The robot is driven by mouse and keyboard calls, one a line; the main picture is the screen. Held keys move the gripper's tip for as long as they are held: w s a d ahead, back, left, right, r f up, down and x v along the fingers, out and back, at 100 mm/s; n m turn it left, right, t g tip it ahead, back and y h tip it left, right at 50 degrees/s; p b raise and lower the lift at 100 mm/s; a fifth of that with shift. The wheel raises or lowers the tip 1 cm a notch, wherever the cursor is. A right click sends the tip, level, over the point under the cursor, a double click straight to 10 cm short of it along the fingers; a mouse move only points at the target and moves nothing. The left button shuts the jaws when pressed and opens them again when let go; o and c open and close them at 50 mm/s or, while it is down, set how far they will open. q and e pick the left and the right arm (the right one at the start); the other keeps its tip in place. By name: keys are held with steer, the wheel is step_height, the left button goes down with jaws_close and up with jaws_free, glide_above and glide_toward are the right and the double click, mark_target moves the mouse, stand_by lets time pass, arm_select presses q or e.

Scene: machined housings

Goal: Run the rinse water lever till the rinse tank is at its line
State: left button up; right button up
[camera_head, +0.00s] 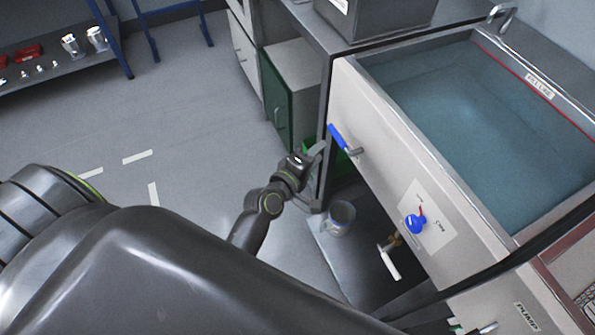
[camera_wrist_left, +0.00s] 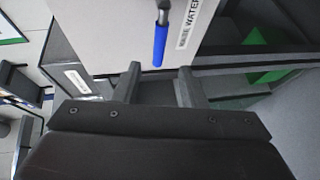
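The rinse tank (camera_head: 393,135) holds blue-green water (camera_head: 465,110). A red line (camera_head: 515,72) with a "FILL LINE" label (camera_head: 540,88) runs along its far inner wall. The water surface lies close to that line; I cannot tell whether it touches it. The blue-handled rinse water lever (camera_head: 338,136) sits on the tank's front panel and shows in the left wrist view (camera_wrist_left: 160,45), beside a label reading "WATER" (camera_wrist_left: 188,26). My left gripper (camera_head: 318,150) is near the lever, its fingers (camera_wrist_left: 158,78) apart and empty, the handle's end just beyond them. My right gripper is not in view.
A bucket (camera_head: 341,217) stands below. A green-sided cabinet (camera_head: 291,100) is behind my left gripper. Floor at left is open.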

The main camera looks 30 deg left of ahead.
arm_select(q)
steer(key=v, duration=0.7)
steer(key=shift+s+b, duration=0.4)
steer(key=shift+b, duration=0.05)
steer(key=shift+r, duration=0.1)
stand_by(1.2)
steer(key=s+a+f+m+g+y+p, duration=0.1)
steer(key=s+a+f+m+g, duration=0.25)
steer(key=f, duration=1.05)
steer(key=s+f+m+g+y+p, duration=0.1)
steer(key=s+f+m+g, duration=0.45)
steer(key=f, duration=0.85)
steer(key=s+a+f+m+g, duration=0.2)
steer(key=s+f, duration=0.2)
steer(key=s, duration=0.4)
steer(key=s+a+f+m+g+y+p, duration=0.1)
steer(key=s+a+f, duration=0.2)
steer(key=s, duration=0.6)
steer(key=s+a+f+m+g+p, duration=0.1)
steer(key=s+a+f+m+g, duration=0.1)
steer(key=s+f, duration=0.4)
steer(key=s, duration=0.2)
steer(key=shift+s+m+g+y, duration=0.3)
steer(key=shift+s+y, duration=0.05)
steer(key=shift+y, duration=0.05)
steer(key=shift+w+a+f, duration=0.1)
